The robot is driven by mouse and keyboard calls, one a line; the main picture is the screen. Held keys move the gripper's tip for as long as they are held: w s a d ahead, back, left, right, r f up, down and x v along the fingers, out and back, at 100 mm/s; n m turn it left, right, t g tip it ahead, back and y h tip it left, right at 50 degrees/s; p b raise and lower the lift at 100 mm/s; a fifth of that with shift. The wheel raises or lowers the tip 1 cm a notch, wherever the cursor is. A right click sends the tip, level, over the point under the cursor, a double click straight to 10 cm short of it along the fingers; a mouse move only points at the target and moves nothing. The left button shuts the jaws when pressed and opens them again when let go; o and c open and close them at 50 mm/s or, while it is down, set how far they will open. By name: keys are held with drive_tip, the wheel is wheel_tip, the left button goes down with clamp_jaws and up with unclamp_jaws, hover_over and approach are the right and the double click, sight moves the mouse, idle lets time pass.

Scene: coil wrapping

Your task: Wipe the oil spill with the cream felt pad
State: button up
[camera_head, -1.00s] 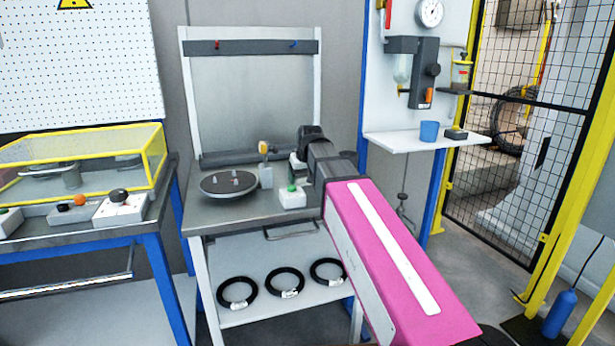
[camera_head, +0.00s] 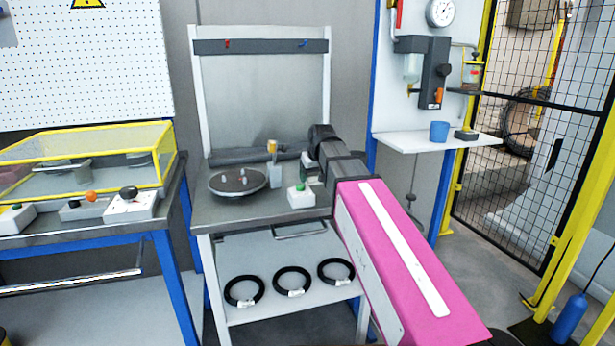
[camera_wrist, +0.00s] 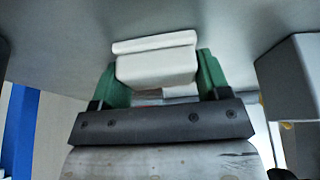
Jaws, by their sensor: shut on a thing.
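My gripper (camera_wrist: 157,80) shows in the wrist view with a green finger on each side of a pale, cream-white block with a wider flat lip. I take this block to be the cream felt pad (camera_wrist: 155,66). The gripper is shut on it, and the lip lies against or very near a grey surface. In the head view my gripper is at the back right of the grey workbench (camera_head: 233,211), partly hidden by my arm. I cannot make out the oil spill in either view.
Several black coils (camera_head: 244,291) lie on the lower shelf.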

drive_tip(key=shift+w+d, duration=0.2)
drive_tip(key=shift+d, duration=0.6)
drive_tip(key=shift+w+d, duration=0.25)
drive_tip(key=shift+d, duration=0.55)
drive_tip(key=shift+w+d, duration=0.2)
drive_tip(key=shift+d, duration=0.6)
drive_tip(key=shift+a, duration=0.1)
drive_tip(key=shift+s+a+r, duration=0.1)
drive_tip(key=shift+s+a, duration=0.2)
drive_tip(key=shift+a, duration=0.65)
drive_tip(key=shift+s+a, duration=0.25)
drive_tip(key=shift+a, duration=0.7)
drive_tip(key=shift+s+a, duration=0.3)
drive_tip(key=shift+a, duration=0.7)
drive_tip(key=shift+s+a, duration=0.3)
drive_tip(key=shift+a, duration=0.65)
drive_tip(key=shift+r, duration=2.85)
drive_tip(key=shift+r, duration=0.1)
